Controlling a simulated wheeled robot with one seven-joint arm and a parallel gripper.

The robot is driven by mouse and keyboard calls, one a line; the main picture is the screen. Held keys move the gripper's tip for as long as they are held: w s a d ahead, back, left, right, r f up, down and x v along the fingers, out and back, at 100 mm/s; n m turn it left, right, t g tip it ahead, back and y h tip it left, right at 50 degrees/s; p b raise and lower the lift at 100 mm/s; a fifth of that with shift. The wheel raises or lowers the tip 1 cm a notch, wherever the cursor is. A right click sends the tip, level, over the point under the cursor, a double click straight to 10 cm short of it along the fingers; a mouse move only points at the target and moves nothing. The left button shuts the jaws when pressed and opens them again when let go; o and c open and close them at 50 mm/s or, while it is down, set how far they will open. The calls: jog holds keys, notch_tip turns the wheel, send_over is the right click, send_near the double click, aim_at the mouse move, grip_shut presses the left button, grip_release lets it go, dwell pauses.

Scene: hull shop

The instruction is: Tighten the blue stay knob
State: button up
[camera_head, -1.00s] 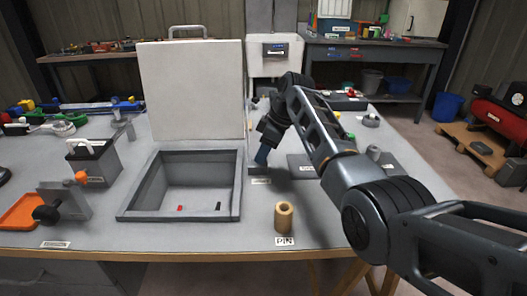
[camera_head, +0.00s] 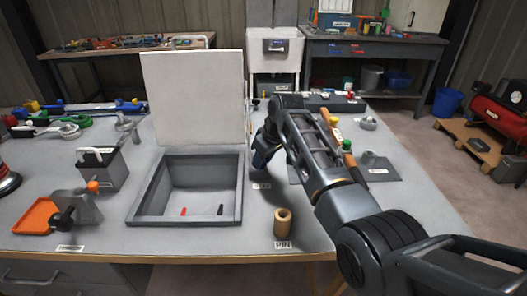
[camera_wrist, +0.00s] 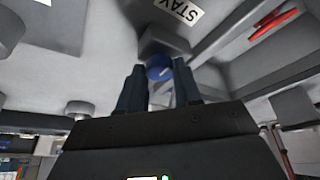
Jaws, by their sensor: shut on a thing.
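The blue stay knob (camera_wrist: 159,70) shows in the wrist view between my two fingertips, below a grey block and the STAY label (camera_wrist: 180,10). My gripper (camera_wrist: 160,80) is shut on the knob, with one finger at each side. In the head view my gripper (camera_head: 262,158) points down beside the right edge of the open hatch frame (camera_head: 148,200). There the knob is hidden by my gripper. The pale hatch lid (camera_head: 192,95) stands upright behind the opening.
A wooden pin cylinder (camera_head: 282,222) stands near the front edge. An orange tray (camera_head: 37,216), a grey bin (camera_head: 100,168) and several tools lie to the left. A grey plate (camera_head: 380,173) lies right of my arm.

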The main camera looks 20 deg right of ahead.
jog(key=m, duration=0.1)
jog(key=m+h+p, duration=0.1)
jog(key=m, duration=0.2)
jog(key=shift+a+m+h+p, duration=0.25)
jog(key=shift+m+h+p, duration=0.05)
jog(key=shift+h+p, duration=0.1)
jog(key=m+h, duration=0.1)
jog(key=m, duration=0.3)
jog(key=shift+a+m+h, duration=0.15)
jog(key=shift+m+h, duration=0.15)
jog(key=shift+h, duration=0.1)
jog(key=m+b, duration=0.1)
jog(key=m, duration=0.1)
jog(key=m+h+b, duration=0.1)
jog(key=m+b, duration=0.1)
jog(key=shift+w+a+f+g, duration=0.1)
jog(key=shift+f+g, duration=0.1)
jog(key=shift+g, duration=0.1)
jog(key=shift+r+m+g+h+b, duration=0.1)
jog(key=shift+m+g+h+b, duration=0.5)
jog(key=shift+m+b, duration=1.2)
jog(key=shift+m, duration=0.4)
jog(key=o, duration=1)
jog(key=shift+o, duration=0.2)
jog(key=shift+r, duration=0.1)
